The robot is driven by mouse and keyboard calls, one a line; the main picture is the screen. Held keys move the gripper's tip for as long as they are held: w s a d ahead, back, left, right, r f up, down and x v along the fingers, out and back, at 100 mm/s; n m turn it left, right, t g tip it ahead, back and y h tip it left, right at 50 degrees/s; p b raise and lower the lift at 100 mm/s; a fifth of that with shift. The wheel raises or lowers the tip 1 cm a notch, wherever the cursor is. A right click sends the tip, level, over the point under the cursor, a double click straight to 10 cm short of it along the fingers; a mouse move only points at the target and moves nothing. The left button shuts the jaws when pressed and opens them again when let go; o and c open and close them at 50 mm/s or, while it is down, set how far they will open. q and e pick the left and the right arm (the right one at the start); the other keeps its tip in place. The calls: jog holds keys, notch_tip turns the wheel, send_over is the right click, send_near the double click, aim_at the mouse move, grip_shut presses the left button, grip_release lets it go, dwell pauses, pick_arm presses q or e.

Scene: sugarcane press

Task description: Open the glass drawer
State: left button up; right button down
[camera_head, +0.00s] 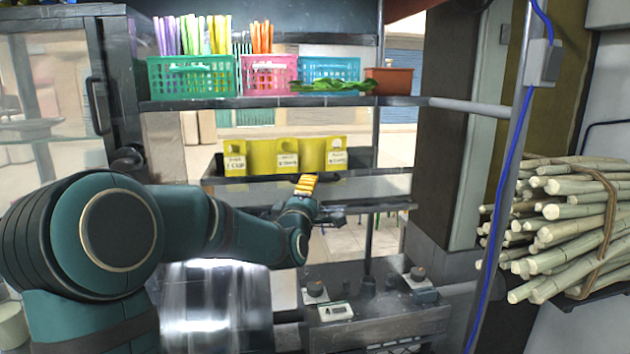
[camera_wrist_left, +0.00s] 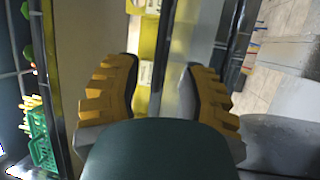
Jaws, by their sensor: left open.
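A glass-fronted cabinet (camera_head: 50,85) with a grey frame stands at the far left in the head view. A dark vertical handle (camera_head: 98,105) is on its right side, and the front looks shut. I cannot tell for certain whether this is the glass drawer. My left gripper (camera_head: 306,186) is in the middle, well to the right of the handle, below the upper shelf and in front of the yellow containers. In the left wrist view its yellow-padded fingers (camera_wrist_left: 160,82) are apart with nothing between them. My right gripper is not in view.
The upper shelf (camera_head: 410,101) holds green (camera_head: 190,77), pink (camera_head: 268,75) and blue (camera_head: 330,69) baskets. Yellow labelled containers (camera_head: 262,158) stand below. A shiny metal drum (camera_head: 215,305) and control panel (camera_head: 335,311) are lower. Sugarcane stalks (camera_head: 570,215) are stacked at right beyond a post.

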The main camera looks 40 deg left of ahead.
pick_arm(q)
jog(key=x, duration=0.6)
jog(key=shift+w+a, duration=0.1)
jog(key=shift+w, duration=0.1)
jog(key=shift+c, duration=0.4)
grip_shut()
